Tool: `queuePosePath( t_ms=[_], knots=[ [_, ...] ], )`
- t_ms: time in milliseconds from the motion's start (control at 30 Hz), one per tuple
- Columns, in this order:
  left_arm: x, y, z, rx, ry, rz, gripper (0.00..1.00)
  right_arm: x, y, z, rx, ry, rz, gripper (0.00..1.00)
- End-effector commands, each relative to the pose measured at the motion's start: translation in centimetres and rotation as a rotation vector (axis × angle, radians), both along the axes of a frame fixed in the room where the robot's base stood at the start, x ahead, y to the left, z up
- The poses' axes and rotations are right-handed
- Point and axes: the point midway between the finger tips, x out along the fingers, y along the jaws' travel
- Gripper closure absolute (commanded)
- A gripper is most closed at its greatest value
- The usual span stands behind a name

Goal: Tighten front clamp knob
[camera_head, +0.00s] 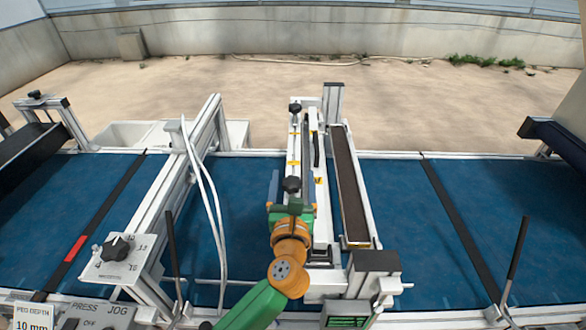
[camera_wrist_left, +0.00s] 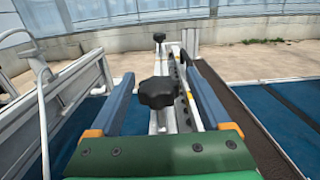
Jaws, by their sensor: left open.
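The front clamp knob (camera_head: 292,184), black and lobed, stands at the near end of the white seeder bar across the blue belt. My left gripper (camera_head: 291,178) is open, with one finger on each side of this knob. In the left wrist view the knob (camera_wrist_left: 158,93) shows between the two blue-grey fingers (camera_wrist_left: 158,76), with a visible gap on both sides. A second black knob (camera_head: 295,108) stands at the far end of the bar; it also shows in the left wrist view (camera_wrist_left: 159,38). My right gripper is out of view.
A long brown-filled trough (camera_head: 350,190) runs close to the right of the bar. A white frame (camera_head: 190,165) with looped cables and a dial box (camera_head: 115,248) stand to the left. The blue belt (camera_head: 480,200) is clear at right.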

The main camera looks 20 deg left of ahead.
Motion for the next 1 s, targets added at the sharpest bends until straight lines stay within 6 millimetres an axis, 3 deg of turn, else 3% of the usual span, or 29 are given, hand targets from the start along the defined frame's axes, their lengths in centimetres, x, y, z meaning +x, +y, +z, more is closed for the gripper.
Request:
queuePosePath(
  t_ms=[100,333,633,1000],
  knots=[
    [1.02,0.36,0.09,0.001,-0.001,0.001,0.19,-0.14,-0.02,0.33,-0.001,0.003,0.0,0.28],
    [1.16,0.41,-0.04,0.0,0.0,0.001,0.19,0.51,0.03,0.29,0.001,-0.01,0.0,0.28],
    [1.13,0.38,-0.01,0.001,-0.001,0.0,1.0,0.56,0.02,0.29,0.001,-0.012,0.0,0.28],
    [1.22,0.26,-0.03,0.003,0.003,-0.069,1.0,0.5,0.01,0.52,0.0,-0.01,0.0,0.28]
  ],
)
